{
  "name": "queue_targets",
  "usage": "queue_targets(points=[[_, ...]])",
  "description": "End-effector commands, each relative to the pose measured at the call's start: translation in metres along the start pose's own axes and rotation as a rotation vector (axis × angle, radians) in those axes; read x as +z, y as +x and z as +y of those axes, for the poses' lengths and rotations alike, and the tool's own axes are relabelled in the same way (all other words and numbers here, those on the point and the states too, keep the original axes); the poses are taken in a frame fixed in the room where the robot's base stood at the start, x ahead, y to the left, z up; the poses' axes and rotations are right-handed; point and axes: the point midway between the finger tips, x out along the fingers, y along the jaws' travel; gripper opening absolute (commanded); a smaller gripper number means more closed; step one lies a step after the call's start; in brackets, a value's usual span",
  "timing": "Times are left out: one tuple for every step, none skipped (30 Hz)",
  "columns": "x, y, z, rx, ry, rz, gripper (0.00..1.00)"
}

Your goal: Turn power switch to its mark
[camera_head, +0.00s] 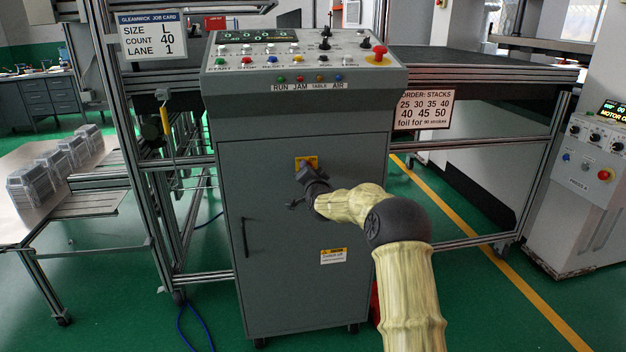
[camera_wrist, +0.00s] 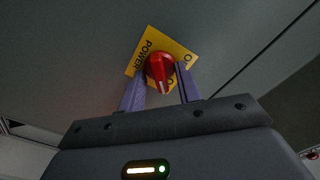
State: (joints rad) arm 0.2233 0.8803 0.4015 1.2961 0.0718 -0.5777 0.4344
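The power switch is a red knob (camera_wrist: 159,72) on a yellow plate (camera_wrist: 149,45) lettered POWER, on the front of the grey cabinet. A pale line on the knob points toward the bottom of the wrist view. In the head view the plate (camera_head: 313,160) is partly hidden by my gripper (camera_head: 306,172). In the wrist view my gripper (camera_wrist: 160,77) has its two purple fingers apart, one on each side of the knob. A narrow gap shows at the right finger; contact at the left finger is unclear.
The grey cabinet (camera_head: 280,240) carries a sloped control panel (camera_head: 300,62) with buttons and a red mushroom button. A handle (camera_head: 245,238) is low on its left. Metal framing stands on both sides. Foil trays (camera_head: 35,190) lie on the left table.

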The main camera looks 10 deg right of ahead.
Motion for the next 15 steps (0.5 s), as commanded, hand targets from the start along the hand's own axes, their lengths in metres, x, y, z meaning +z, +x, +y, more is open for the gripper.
queue_targets(points=[[0.000,-0.002,0.000,0.000,0.000,-0.001,0.34],[0.000,-0.003,0.000,0.000,0.000,-0.001,0.34],[-0.001,-0.006,0.000,0.000,0.000,0.000,0.34],[-0.001,-0.008,-0.001,0.000,0.000,0.000,0.34],[-0.001,-0.011,-0.001,0.000,0.000,0.000,0.34],[0.000,-0.014,-0.001,0.000,0.000,-0.001,0.34],[0.000,-0.018,0.000,0.000,0.000,-0.002,0.34],[-0.001,-0.021,-0.001,0.000,-0.001,0.000,0.34],[-0.001,-0.026,0.000,0.000,-0.001,0.000,0.34],[0.000,-0.029,0.000,0.001,-0.002,-0.001,0.34],[-0.001,-0.033,0.000,0.000,-0.002,0.000,0.34],[-0.001,-0.038,0.000,0.000,-0.002,0.000,0.34],[-0.001,-0.042,0.000,0.001,-0.002,-0.001,0.34],[-0.001,-0.046,0.000,0.000,-0.002,0.000,0.34],[-0.001,-0.051,0.000,0.000,-0.002,0.000,0.34]])
